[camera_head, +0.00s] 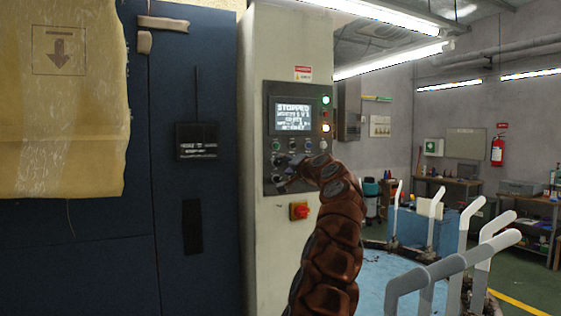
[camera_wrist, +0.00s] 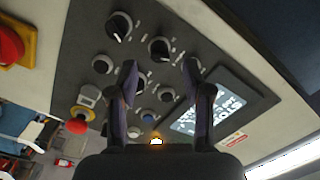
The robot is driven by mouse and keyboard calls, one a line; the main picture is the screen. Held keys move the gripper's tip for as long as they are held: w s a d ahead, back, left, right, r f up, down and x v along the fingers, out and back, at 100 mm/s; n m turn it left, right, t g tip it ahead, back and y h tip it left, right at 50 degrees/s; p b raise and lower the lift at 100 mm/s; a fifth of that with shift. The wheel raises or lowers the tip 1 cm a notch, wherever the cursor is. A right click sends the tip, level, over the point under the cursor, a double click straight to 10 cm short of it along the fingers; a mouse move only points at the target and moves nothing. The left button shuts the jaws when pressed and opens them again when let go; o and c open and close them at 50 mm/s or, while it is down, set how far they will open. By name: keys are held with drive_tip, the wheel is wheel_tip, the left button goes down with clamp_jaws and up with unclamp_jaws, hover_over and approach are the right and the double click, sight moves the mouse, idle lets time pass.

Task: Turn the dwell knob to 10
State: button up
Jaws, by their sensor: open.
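The control panel (camera_head: 268,125) is on the pale column in the head view, with a lit screen (camera_head: 292,116) reading STOPPED. In the wrist view, two large black knobs show on the panel (camera_wrist: 75,90): one at the top left (camera_wrist: 119,26) and one nearer the middle (camera_wrist: 160,48). Their small labels are unreadable, so I cannot tell which is the dwell knob. My gripper (camera_wrist: 160,68) is open, its two fingers apart with the middle knob just beyond and between the tips. Contact is not clear. In the head view my gripper (camera_head: 284,184) is at the panel's lower part.
Smaller knobs and buttons (camera_wrist: 103,63) crowd the panel beside my fingers. A red emergency stop on a yellow plate (camera_wrist: 12,45) sits off the panel; the head view shows it below (camera_head: 299,210). Grey-white upright forms (camera_head: 470,262) stand at the right.

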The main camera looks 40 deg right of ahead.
sight(280, 163)
drive_tip(key=shift+p+x, duration=0.7)
drive_tip(key=shift+x, duration=0.4)
drive_tip(key=shift+p+x, duration=0.45)
drive_tip(key=shift+x, duration=0.35)
clamp_jaws()
